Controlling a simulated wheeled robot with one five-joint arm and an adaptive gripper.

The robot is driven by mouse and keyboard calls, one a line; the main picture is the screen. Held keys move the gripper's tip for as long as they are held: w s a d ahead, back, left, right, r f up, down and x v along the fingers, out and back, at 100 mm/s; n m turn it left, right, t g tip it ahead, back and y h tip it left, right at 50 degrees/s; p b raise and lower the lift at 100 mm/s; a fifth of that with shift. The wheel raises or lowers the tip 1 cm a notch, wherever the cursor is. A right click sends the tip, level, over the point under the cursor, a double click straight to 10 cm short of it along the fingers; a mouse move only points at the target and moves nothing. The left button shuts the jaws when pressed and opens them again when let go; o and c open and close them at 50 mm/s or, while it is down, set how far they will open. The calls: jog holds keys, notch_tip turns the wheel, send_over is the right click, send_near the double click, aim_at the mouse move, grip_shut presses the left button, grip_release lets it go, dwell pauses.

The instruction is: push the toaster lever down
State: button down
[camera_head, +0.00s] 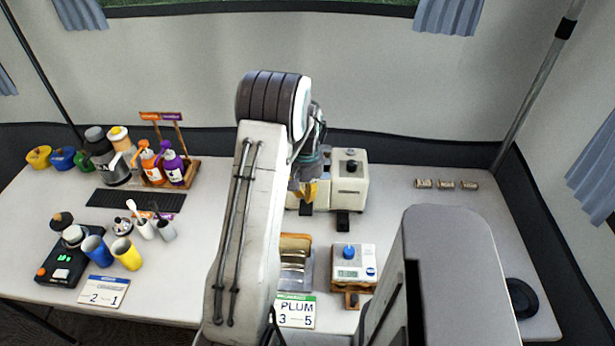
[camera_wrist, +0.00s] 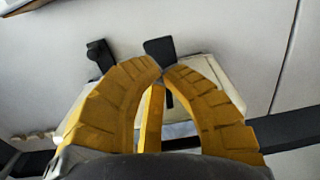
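The toaster appears to be the cream appliance (camera_head: 348,187) at the back of the table, with a black knob on top. Black tabs (camera_head: 342,220) stick out low at its front; I cannot tell for sure which is the lever. My gripper (camera_head: 309,190) is at its left part, partly hidden by my arm. In the wrist view, the yellow fingers (camera_wrist: 162,73) meet at their tips with nothing visible between them. A black paddle (camera_wrist: 158,48) is just beyond the tips, and another black part (camera_wrist: 100,54) is to the left. Contact cannot be told.
A device with a blue knob (camera_head: 350,263) and a metal-and-brown item (camera_head: 294,262) stand nearer, behind the PLUM sign (camera_head: 296,312). The table right of the toaster is mostly clear.

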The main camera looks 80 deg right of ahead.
notch_tip(320, 180, up, 6)
jog(key=p, duration=0.4)
jog(key=shift+r, duration=0.25)
dwell(0.7)
